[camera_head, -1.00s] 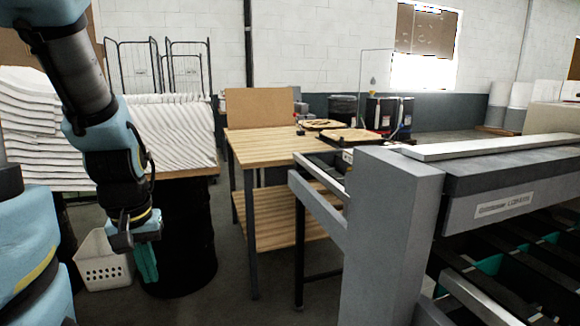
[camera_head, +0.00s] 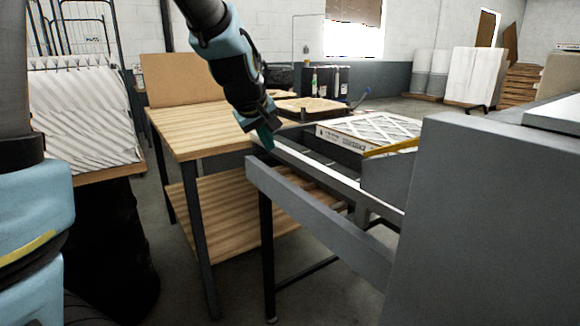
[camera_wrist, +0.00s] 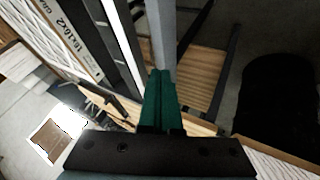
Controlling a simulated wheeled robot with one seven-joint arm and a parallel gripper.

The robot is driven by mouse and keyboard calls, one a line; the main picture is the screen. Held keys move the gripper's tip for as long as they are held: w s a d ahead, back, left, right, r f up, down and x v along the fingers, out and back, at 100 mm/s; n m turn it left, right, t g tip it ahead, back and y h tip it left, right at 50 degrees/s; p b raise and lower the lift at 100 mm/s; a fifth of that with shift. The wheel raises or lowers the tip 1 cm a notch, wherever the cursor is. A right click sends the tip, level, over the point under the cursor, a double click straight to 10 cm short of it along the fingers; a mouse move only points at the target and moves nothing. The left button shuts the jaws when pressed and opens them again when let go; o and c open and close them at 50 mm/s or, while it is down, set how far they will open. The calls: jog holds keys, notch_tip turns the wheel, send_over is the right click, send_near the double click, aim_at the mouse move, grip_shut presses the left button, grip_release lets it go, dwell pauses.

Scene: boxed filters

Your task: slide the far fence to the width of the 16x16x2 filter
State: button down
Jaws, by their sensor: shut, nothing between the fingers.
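The boxed filter (camera_head: 372,130) lies flat on the machine's bed in the head view, with a white lattice face and a printed side. Its 16x16x2 label side (camera_wrist: 82,42) shows at upper left in the wrist view. A pale rail (camera_head: 325,178), which looks like a fence, runs along the bed beside the filter, with a gap between them. Which rail is the far fence I cannot tell for certain. My gripper (camera_head: 266,138) is at the far end of this rail. Its green fingers (camera_wrist: 160,100) are together and empty; contact with the rail is unclear.
A grey outer beam (camera_head: 310,222) runs alongside the pale rail. A wooden workbench (camera_head: 190,130) stands close behind my gripper on the left. A large grey housing (camera_head: 480,220) blocks the right foreground. A yellow strip (camera_head: 392,147) lies at the filter's near edge.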

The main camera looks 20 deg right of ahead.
aim_at(290, 158)
jog(key=shift+w+d+f+p, duration=0.45)
jog(key=shift+w+d+f, duration=0.55)
jog(key=shift+d+f, duration=0.3)
jog(key=shift+w+d+f+p, duration=0.5)
jog(key=shift+w+d+f, duration=0.45)
jog(key=shift+d+f, duration=0.35)
jog(key=shift+w+d+f+p, duration=0.45)
jog(key=shift+w+d+f, duration=0.55)
jog(key=shift+d+f, duration=0.3)
jog(key=shift+d, duration=0.1)
